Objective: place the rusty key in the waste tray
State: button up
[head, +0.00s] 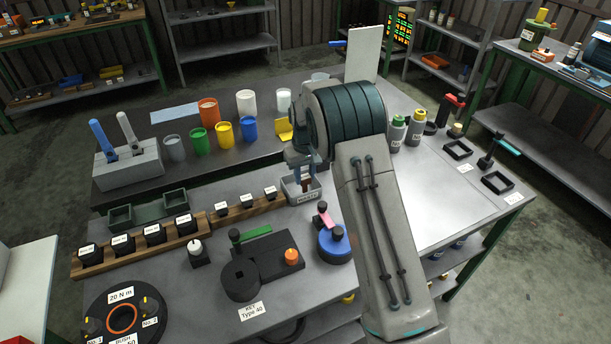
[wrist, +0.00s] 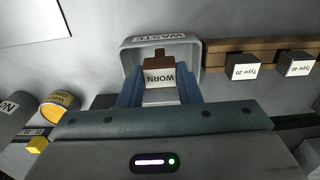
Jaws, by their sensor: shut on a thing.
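The rusty key (wrist: 157,63) is a brown block with a white WORN label, held between the blue fingers of my gripper (wrist: 160,92) in the wrist view. In the head view my gripper (head: 303,170) points down at the grey waste tray (head: 290,196), and a bit of the reddish-brown key (head: 306,184) shows between its fingers. The waste tray (wrist: 198,56) also shows in the wrist view, with the key's end over or inside its opening. I cannot tell whether the key touches the tray floor.
A wooden rack (head: 154,240) with several labelled black blocks lies left of the tray. A blue round device (head: 333,246) and a black fixture with an orange knob (head: 291,257) stand nearer. Coloured cups (head: 224,132) stand behind. The bench right of my arm has clear room.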

jog(key=shift+f, duration=0.8)
jog(key=shift+f, duration=0.25)
jog(key=o, duration=1.1)
jog(key=shift+r, duration=0.1)
